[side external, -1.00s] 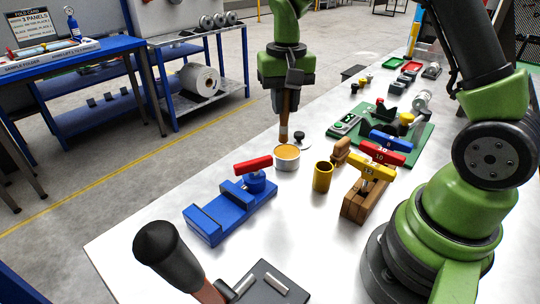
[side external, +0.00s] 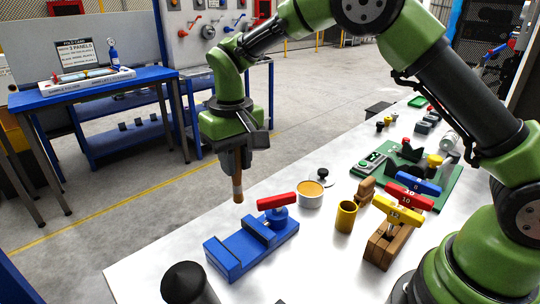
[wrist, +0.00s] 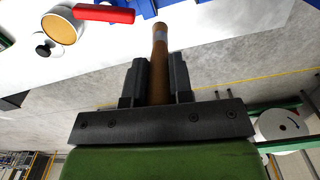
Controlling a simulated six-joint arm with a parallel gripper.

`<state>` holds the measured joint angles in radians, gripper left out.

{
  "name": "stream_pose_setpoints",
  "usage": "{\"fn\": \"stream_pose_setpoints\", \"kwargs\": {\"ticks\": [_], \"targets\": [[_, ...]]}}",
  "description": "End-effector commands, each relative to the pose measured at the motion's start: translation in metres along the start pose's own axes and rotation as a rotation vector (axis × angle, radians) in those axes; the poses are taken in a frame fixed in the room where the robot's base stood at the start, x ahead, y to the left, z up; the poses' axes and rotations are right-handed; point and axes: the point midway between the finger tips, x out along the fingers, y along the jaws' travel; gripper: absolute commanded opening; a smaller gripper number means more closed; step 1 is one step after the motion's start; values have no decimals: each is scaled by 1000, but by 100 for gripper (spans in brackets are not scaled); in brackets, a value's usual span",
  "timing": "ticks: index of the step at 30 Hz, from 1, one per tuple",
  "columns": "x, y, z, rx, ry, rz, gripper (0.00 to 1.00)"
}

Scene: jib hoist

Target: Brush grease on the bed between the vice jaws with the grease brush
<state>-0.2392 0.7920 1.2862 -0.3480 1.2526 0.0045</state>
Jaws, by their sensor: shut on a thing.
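My gripper (side external: 234,158) is shut on the grease brush (side external: 237,187), a brown-handled brush that hangs down with its lower end near the table's far edge. In the wrist view the brush (wrist: 159,60) sits between the two dark fingers. The blue vice (side external: 248,246) lies on the white table below and to the right of the brush, with a red handle (side external: 277,201) on top. The brush is apart from the vice. The grease tin (side external: 311,195), with orange-yellow grease inside, stands open just behind the vice; it also shows in the wrist view (wrist: 62,27).
A black-knobbed lid (side external: 323,175) lies beside the tin. A yellow cup (side external: 346,217) and a wooden block (side external: 388,244) with coloured T-handles stand to the right. A green board (side external: 445,185) with fixtures lies farther back. A black handle (side external: 187,284) rises at the front.

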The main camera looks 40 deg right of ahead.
Motion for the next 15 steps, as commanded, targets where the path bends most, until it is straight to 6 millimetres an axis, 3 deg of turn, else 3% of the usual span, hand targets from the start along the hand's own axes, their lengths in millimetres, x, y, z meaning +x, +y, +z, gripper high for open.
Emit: {"fn": "stream_pose_setpoints", "kwargs": {"ticks": [5, 15], "targets": [[4, -14, -6, 15, 0, -2, 0], [30, -15, -6, 19, -2, -1, 0]]}}
